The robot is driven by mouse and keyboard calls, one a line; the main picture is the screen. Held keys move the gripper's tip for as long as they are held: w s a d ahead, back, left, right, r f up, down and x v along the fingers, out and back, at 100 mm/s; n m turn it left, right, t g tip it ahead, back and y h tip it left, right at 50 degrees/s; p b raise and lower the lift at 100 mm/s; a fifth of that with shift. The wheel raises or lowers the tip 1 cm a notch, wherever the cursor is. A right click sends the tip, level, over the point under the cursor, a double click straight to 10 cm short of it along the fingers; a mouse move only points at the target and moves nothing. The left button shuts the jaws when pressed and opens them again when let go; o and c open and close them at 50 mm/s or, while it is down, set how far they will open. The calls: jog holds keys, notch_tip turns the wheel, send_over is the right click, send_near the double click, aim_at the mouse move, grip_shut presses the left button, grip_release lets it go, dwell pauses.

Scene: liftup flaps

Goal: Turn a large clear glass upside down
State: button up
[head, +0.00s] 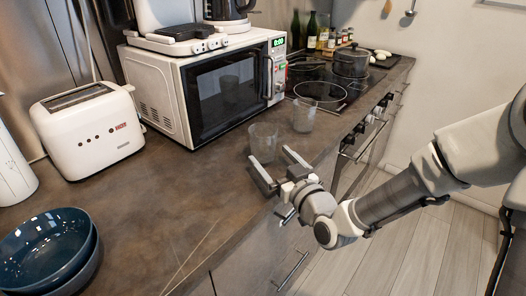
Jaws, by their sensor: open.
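Two clear glasses stand on the brown counter (165,195) in front of the microwave. The nearer glass (263,141) is wider and looks like the larger one. The other glass (303,115) stands behind it to the right, closer to the stove. I cannot tell for sure which way up either glass stands. My gripper (275,168) is at the counter's front edge, just in front of the nearer glass. Its two fingers are spread, pointing toward the glasses, with nothing seen held between them. Whether a finger touches the nearer glass is unclear.
A white microwave (160,95) stands behind the glasses, and a white toaster (88,130) is at left. Stacked blue bowls (45,245) sit at front left. A stove with a pot (351,62) is at back right. The counter between bowls and glasses is clear.

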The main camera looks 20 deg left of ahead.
aim_at(268, 152)
jog(key=shift+b+x, duration=0.65)
jog(key=shift+x, duration=2.2)
jog(key=shift+w+d+f, duration=0.1)
jog(key=c, duration=1.4)
